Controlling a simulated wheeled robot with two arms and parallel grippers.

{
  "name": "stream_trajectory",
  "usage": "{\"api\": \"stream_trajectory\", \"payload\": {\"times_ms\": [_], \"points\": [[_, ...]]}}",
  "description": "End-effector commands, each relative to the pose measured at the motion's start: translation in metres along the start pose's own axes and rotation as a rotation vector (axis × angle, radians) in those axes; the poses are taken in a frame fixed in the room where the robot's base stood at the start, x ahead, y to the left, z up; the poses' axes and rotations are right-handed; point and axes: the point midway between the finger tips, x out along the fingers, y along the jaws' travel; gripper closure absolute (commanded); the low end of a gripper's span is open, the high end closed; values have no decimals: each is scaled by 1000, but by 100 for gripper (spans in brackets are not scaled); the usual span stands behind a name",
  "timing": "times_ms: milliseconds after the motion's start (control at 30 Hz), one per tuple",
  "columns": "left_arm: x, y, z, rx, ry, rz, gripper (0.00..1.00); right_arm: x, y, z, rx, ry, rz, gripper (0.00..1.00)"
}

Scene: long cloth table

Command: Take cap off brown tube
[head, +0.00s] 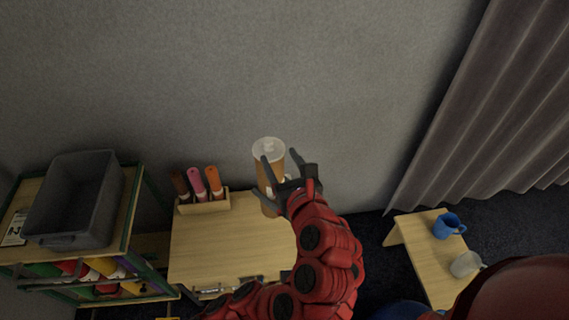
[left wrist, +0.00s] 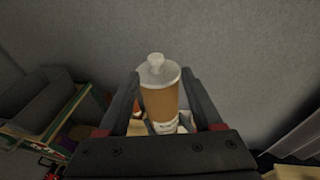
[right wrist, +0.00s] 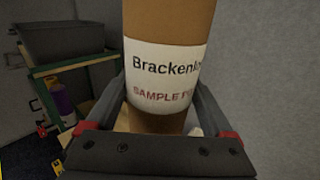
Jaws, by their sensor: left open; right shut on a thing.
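The brown tube (head: 270,178) stands roughly upright above the table, with its pale cap (head: 268,148) on top. In the left wrist view the cap (left wrist: 156,70) is white with a small knob, seated on the brown body (left wrist: 160,102). My left gripper (head: 280,158) is open, with its fingers on either side of the tube's upper part, just below the cap. It also shows in the left wrist view (left wrist: 161,76). My right gripper (right wrist: 160,86) is shut on the tube, near its white printed label (right wrist: 165,72). I cannot make out the right gripper in the head view.
A wooden holder (head: 205,203) with several coloured tubes stands on the wooden table (head: 210,245). A shelf unit at left bears a grey bin (head: 75,200). A low bench (head: 425,255) at right carries a blue mug (head: 447,225) and a pale cup (head: 465,264). A wall is behind.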

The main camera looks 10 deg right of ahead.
Motion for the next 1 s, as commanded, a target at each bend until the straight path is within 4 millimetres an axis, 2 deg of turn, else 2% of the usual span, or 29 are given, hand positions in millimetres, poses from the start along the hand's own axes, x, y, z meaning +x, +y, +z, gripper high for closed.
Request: {"api": "stream_trajectory", "payload": {"times_ms": [300,500,667,900,933,1000], "points": [[65,1,0,-5,3,4,33,0,0,0,0,-1,0,100],[92,1,0,-2,2,4,33,0,0,0,0,-1,0,100],[100,0,0,-2,-1,-2,33,0,0,0,0,-1,0,100],[100,0,1,-2,-2,-2,33,0,0,0,0,-1,0,100],[100,0,0,-2,-2,-2,35,0,0,0,0,-1,0,100],[100,0,0,-2,-2,-2,48,0,0,0,0,-1,0,100]]}}
